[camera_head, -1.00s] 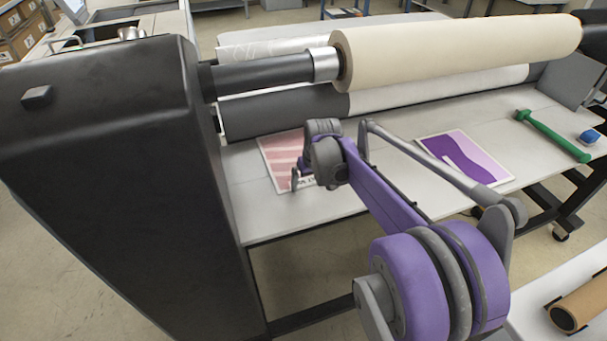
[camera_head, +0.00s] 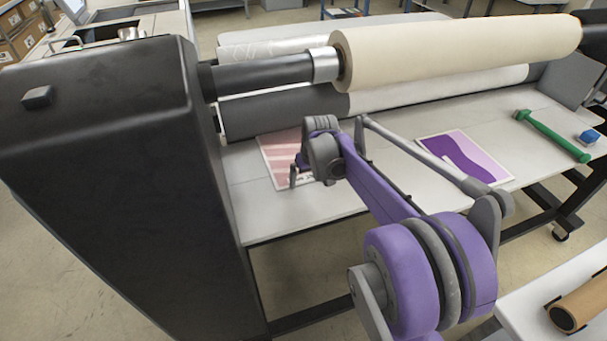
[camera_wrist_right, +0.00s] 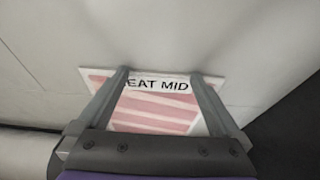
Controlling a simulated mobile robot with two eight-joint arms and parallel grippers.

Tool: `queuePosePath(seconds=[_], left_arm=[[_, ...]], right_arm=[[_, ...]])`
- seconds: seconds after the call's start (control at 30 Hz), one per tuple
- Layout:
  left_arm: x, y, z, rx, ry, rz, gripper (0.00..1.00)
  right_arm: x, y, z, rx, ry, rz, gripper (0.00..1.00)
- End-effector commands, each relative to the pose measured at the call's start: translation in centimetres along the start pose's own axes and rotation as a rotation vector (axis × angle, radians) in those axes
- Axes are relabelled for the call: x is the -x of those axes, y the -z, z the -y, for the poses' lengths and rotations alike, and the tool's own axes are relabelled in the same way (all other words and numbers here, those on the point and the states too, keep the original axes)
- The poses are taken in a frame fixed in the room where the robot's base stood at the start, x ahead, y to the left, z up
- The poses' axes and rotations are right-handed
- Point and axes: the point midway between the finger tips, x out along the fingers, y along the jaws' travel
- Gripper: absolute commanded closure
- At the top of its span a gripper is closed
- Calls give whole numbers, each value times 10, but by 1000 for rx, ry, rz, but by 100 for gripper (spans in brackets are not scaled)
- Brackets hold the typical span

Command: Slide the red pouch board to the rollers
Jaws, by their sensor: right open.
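The red pouch board (camera_head: 272,157), pink-red stripes on white, lies flat on the laminator table, close in front of the dark lower roller (camera_head: 285,112). My right gripper (camera_head: 299,175) is over its near right part and hides some of it. In the right wrist view the board (camera_wrist_right: 155,106) shows between and around the two spread fingers of the right gripper (camera_wrist_right: 160,76), with black letters reading "EAT MID" along one edge. The fingers are open; I cannot tell if they touch the board. My left gripper is not in view.
A purple board (camera_head: 462,158) lies to the right on the white table (camera_head: 330,205). A green-handled tool (camera_head: 552,136) and a blue block (camera_head: 589,137) lie farther right. A cream roll (camera_head: 450,50) hangs above. A black housing (camera_head: 110,170) stands at the left.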

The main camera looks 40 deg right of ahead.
Motion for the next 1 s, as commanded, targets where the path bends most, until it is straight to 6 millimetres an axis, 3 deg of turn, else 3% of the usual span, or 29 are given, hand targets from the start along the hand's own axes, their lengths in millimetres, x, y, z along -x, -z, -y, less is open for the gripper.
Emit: queuePosePath(seconds=[0.57,1.0], left_arm=[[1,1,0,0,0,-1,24],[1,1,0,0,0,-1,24]], right_arm=[[-4,14,0,1,0,0,0],[-3,10,0,0,0,1,0]])
